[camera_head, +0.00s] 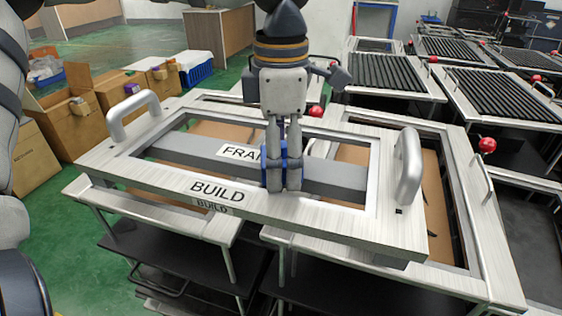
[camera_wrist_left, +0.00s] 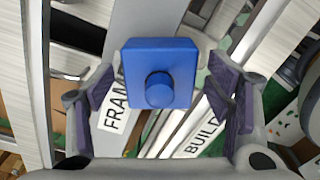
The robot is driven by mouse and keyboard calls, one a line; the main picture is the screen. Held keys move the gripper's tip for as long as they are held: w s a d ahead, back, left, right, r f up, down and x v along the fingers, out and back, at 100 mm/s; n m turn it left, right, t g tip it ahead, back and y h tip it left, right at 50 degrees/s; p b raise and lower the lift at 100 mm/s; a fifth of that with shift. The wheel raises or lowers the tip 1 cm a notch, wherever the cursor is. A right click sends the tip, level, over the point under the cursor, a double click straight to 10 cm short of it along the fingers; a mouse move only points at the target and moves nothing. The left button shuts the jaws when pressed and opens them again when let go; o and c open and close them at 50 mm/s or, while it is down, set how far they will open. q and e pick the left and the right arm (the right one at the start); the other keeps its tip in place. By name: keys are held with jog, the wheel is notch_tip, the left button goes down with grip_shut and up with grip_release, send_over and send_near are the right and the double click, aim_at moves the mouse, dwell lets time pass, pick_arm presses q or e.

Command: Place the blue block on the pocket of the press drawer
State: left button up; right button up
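The blue block (camera_wrist_left: 160,75) has a round knob on the face toward the camera in the left wrist view. It lies between the two purple-padded fingers of my left gripper (camera_wrist_left: 160,92), with narrow gaps on both sides. In the head view my left gripper (camera_head: 283,187) points straight down at the middle of the fixture. Slivers of the blue block (camera_head: 294,148) show behind its fingers, which hide most of it. The block is beside the FRAME label (camera_head: 238,152) on a grey crossbar. I cannot tell which part is the press drawer's pocket.
A pale frame labelled BUILD (camera_head: 218,191) has upright handles at left (camera_head: 134,112) and right (camera_head: 408,165). A red-knobbed lever (camera_head: 487,145) stands at right. Roller tables (camera_head: 385,75) fill the back right; cardboard boxes (camera_head: 75,112) stand on the green floor at left.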

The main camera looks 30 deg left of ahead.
pick_arm(q)
jog(key=c, duration=1.5)
